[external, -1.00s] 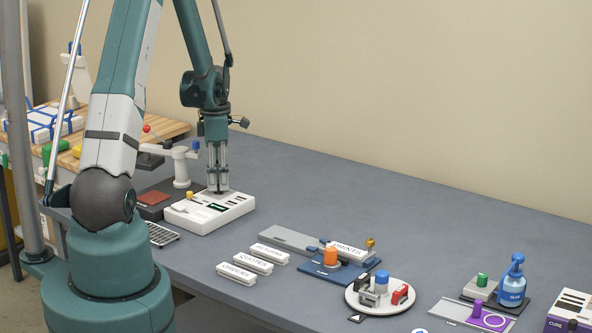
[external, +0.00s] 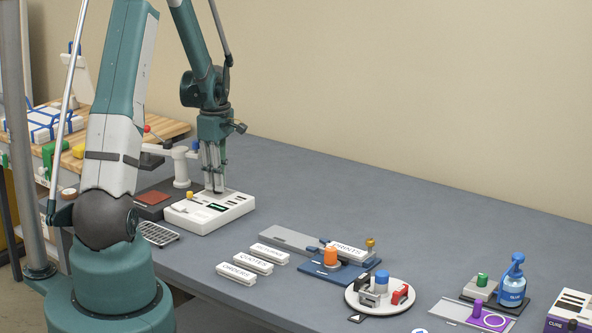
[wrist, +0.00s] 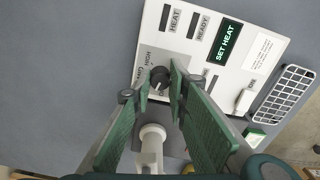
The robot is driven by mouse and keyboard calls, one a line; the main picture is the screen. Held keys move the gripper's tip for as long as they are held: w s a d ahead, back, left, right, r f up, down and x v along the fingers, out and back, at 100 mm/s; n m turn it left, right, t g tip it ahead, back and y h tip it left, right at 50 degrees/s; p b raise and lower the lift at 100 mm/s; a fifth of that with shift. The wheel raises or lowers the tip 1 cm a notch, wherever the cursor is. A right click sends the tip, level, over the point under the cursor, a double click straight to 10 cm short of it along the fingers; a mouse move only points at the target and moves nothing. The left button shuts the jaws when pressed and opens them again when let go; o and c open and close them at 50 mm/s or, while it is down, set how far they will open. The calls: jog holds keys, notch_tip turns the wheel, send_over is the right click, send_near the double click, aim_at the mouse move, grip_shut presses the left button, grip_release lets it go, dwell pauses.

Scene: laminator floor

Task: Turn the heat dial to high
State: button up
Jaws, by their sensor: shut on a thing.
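The heat dial (wrist: 159,77) is a small dark knob on the white machine (wrist: 205,75), beside a grey scale where HIGH and part of another label can be read. My gripper (wrist: 161,82) is shut on the dial, with one green-padded finger on each side of it. In the external view my gripper (external: 217,190) points down onto the top of the white machine (external: 232,213), and the fingers hide the dial there. The dial's pointer is too small and covered to read surely. A green display (wrist: 228,42) reads SET HEAT.
A yellow knob (external: 190,195) stands on the machine's left end. A white post (external: 181,167) with an arm stands just behind left. A wire rack (external: 158,234) lies in front. Label blocks (external: 253,262) lie to the right; the table behind the machine is clear.

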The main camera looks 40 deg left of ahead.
jog(key=m+b, duration=0.2)
jog(key=m, duration=0.3)
jog(key=shift+f+m, duration=0.1)
jog(key=shift+m, duration=0.2)
jog(key=m+b, duration=0.2)
jog(key=m, duration=0.3)
jog(key=m+b, duration=0.1)
jog(key=m, duration=0.5)
jog(key=shift+m, duration=0.3)
jog(key=m+b, duration=0.1)
jog(key=m, duration=0.4)
jog(key=shift+m, duration=0.3)
jog(key=o, duration=0.9)
jog(key=shift+r, duration=0.25)
jog(key=shift+r, duration=5.9)
